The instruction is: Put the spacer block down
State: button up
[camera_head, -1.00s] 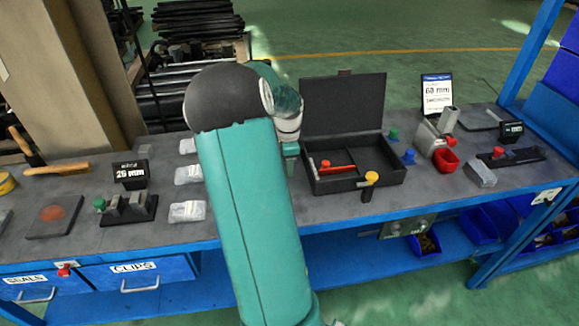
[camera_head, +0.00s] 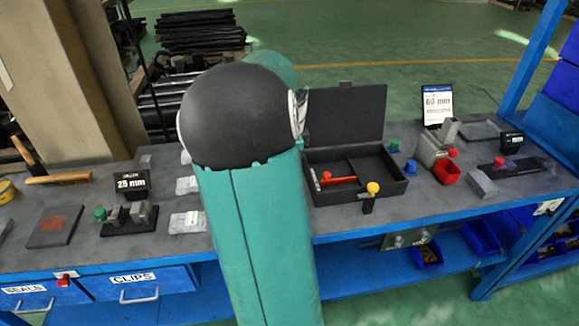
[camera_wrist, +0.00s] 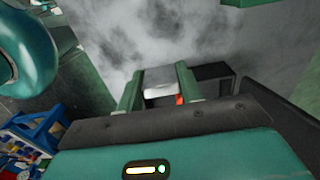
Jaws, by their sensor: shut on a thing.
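In the wrist view my gripper (camera_wrist: 159,92) has its two green fingers on either side of a pale grey block, the spacer block (camera_wrist: 160,91), and is shut on it. A small orange-red piece (camera_wrist: 179,99) shows beside the block, near the right finger. A dark block-like shape (camera_wrist: 212,72) lies just beyond the right finger. A mottled grey surface fills the view beyond the fingers. I cannot tell whether the block touches it. In the head view my arm hides the gripper and the block.

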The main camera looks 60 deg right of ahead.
jog(key=s+a+r, duration=0.3)
jog(key=s+a, duration=0.2)
jog(key=a, duration=0.2)
jog(key=shift+r, duration=0.3)
jog(key=shift+w+a, duration=0.15)
